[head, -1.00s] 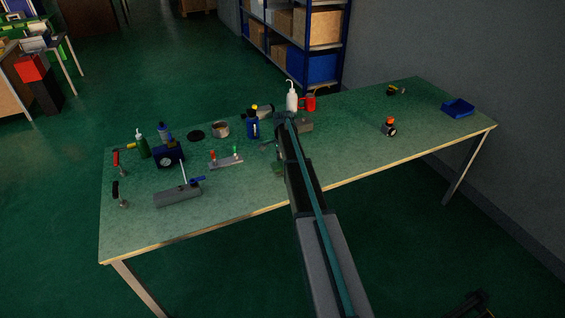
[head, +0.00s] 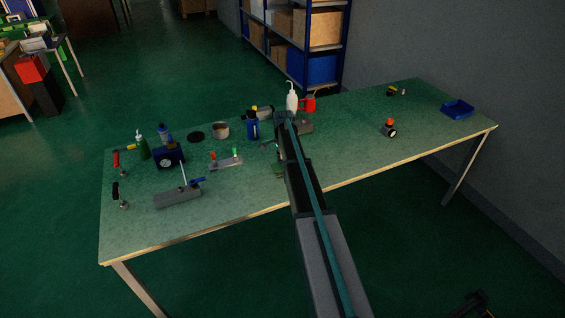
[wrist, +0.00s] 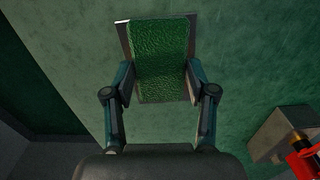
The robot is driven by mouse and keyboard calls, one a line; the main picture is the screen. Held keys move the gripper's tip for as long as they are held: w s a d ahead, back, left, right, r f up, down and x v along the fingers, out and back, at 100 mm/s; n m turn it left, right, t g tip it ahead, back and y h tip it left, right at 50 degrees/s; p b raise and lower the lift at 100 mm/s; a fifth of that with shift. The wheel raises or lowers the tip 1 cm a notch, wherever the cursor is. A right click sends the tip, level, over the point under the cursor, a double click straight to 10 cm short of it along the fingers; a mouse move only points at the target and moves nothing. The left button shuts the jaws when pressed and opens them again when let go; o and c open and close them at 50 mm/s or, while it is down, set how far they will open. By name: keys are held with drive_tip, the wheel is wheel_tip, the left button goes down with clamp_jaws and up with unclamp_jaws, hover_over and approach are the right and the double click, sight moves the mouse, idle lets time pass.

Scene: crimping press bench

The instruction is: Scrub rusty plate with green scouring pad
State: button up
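The green scouring pad (wrist: 160,48) is between the two fingers of my gripper (wrist: 160,82) in the wrist view, with a finger against each side. Most of the plate's face is hidden under the pad. Whether the pad presses on the plate cannot be told for certain. In the head view my arm hides the gripper and most of this spot.
A grey block (wrist: 278,128) and a red item (wrist: 303,160) stand to the right in the wrist view. In the head view, a white squeeze bottle (head: 291,98) and red mug (head: 308,104) stand behind my arm. Tools crowd the left; the bench's right half is mostly clear.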

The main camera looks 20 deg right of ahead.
drive_tip(key=shift+d, duration=0.1)
drive_tip(key=shift+c, duration=0.2)
drive_tip(key=shift+d, duration=1.1)
drive_tip(key=shift+a, duration=0.95)
drive_tip(key=shift+a+f, duration=0.15)
drive_tip(key=shift+a, duration=0.3)
drive_tip(key=shift+d+r, duration=0.2)
drive_tip(key=shift+d, duration=1.55)
drive_tip(key=shift+a+b, duration=0.35)
drive_tip(key=shift+a, duration=1.45)
drive_tip(key=shift+r, duration=0.1)
